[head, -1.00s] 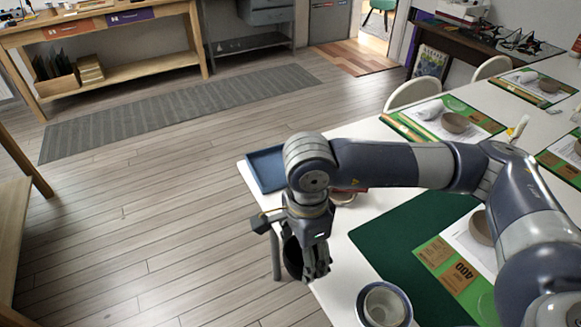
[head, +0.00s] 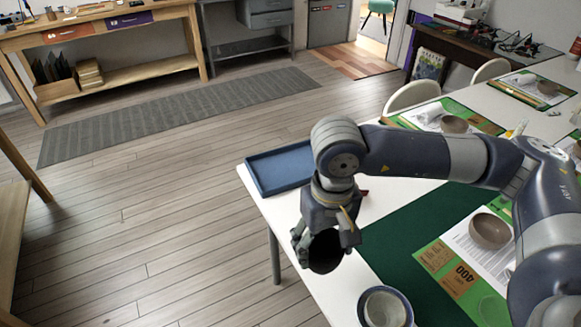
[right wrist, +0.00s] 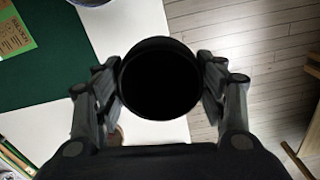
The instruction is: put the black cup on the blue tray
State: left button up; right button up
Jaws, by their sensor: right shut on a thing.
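The black cup (head: 325,251) is held in my right gripper (head: 328,240), above the near left edge of the white table. In the right wrist view the cup (right wrist: 160,80) sits between the two fingers of the right gripper (right wrist: 160,85), its dark opening facing the camera. The blue tray (head: 283,187) lies on the table's far left corner, beyond and left of the gripper, and its visible part is empty. My arm hides the area just right of the tray. My left gripper is out of view.
A bowl with a blue rim (head: 384,307) stands at the table's near edge. A dark green mat (head: 405,235) covers the table beside it. A brown bowl (head: 490,231) sits on papers to the right. The floor left of the table is clear.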

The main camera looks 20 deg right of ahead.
aim_at(272, 173)
jog(key=i+j+z, duration=0.5)
jog(key=i, duration=0.15)
jog(key=i+j+z, duration=0.5)
jog(key=j, duration=0.25)
